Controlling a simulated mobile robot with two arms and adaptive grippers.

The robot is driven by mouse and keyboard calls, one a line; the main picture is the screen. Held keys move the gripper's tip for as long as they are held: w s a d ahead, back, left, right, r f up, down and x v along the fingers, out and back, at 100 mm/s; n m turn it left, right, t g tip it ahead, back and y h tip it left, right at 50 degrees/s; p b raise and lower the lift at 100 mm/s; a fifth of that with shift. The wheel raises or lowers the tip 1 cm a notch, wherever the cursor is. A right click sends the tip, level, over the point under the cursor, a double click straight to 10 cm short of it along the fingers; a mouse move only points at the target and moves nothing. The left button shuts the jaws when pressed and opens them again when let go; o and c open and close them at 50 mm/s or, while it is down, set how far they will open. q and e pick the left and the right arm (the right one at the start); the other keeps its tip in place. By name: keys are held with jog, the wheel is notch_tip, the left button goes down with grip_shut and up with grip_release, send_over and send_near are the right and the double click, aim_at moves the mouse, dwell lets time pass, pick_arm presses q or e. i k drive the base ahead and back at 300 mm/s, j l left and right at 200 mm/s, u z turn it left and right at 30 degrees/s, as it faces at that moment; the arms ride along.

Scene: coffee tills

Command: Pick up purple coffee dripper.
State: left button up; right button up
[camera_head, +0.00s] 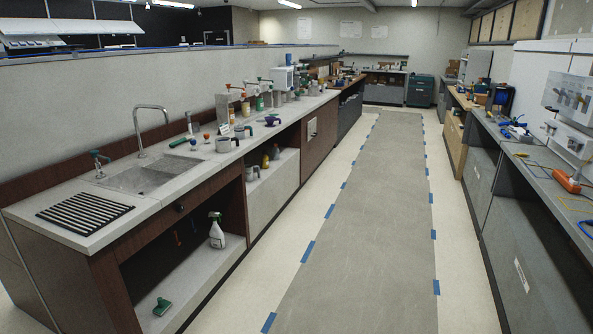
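A small dark purple-blue item that looks like the coffee dripper (272,120) sits on the left counter (235,153), near its front edge and well beyond the sink. It is small in the head view, so its details are hard to tell. Neither of my grippers is in view.
Grey metal pitchers (223,143) stand nearer on the counter, with bottles (260,102) behind. A sink (150,177) with a tall faucet (139,130) and a black drain rack (85,209) are closer. The grey aisle floor (375,200) is clear. A cluttered bench (535,165) lines the right.

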aim_at(269, 120)
jog(key=i, duration=2.5)
jog(key=i+j+z, duration=0.1)
jog(key=i, duration=1.15)
jog(key=i+j, duration=0.1)
jog(key=i, duration=1.2)
